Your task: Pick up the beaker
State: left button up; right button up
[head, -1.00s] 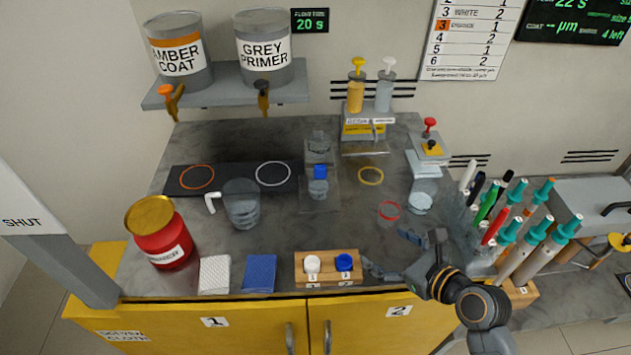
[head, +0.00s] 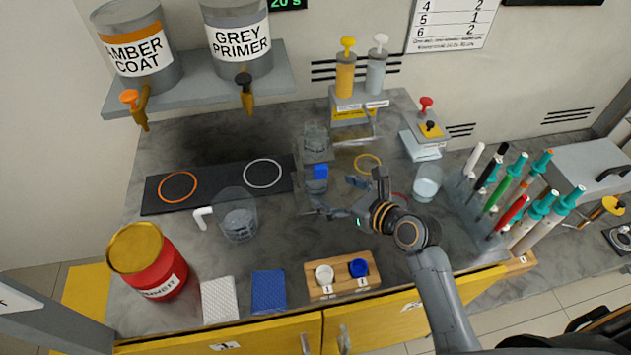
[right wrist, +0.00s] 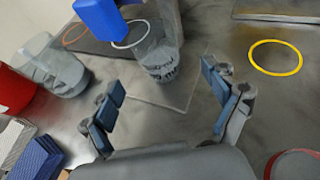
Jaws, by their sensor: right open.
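A clear beaker (head: 238,216) with a white handle stands left of centre on the bench in the head view; it also shows at the left of the right wrist view (right wrist: 58,68). My right gripper (head: 338,197) is open and empty over the middle of the bench, to the right of the beaker and apart from it. In the right wrist view its two fingers (right wrist: 165,100) are spread. My left gripper is out of view.
A red can (head: 152,264), a white cloth (head: 219,299) and a blue cloth (head: 269,291) lie front left. A wooden block with two caps (head: 330,288) is at the front edge. Another clear cup (head: 427,183) and a pen rack (head: 482,222) stand right.

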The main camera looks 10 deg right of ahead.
jog(key=shift+w+a+f, duration=0.3)
jog(key=shift+w, duration=0.3)
jog(key=shift+w+a+f, duration=0.25)
jog(key=shift+w+a, duration=0.05)
jog(key=shift+w, duration=0.1)
jog(key=x, duration=0.4)
jog(key=shift+w+f, duration=0.25)
jog(key=shift+f, duration=0.15)
jog(key=shift+s+r, duration=0.1)
jog(key=shift+c, duration=0.9)
jog(key=c, duration=1.1)
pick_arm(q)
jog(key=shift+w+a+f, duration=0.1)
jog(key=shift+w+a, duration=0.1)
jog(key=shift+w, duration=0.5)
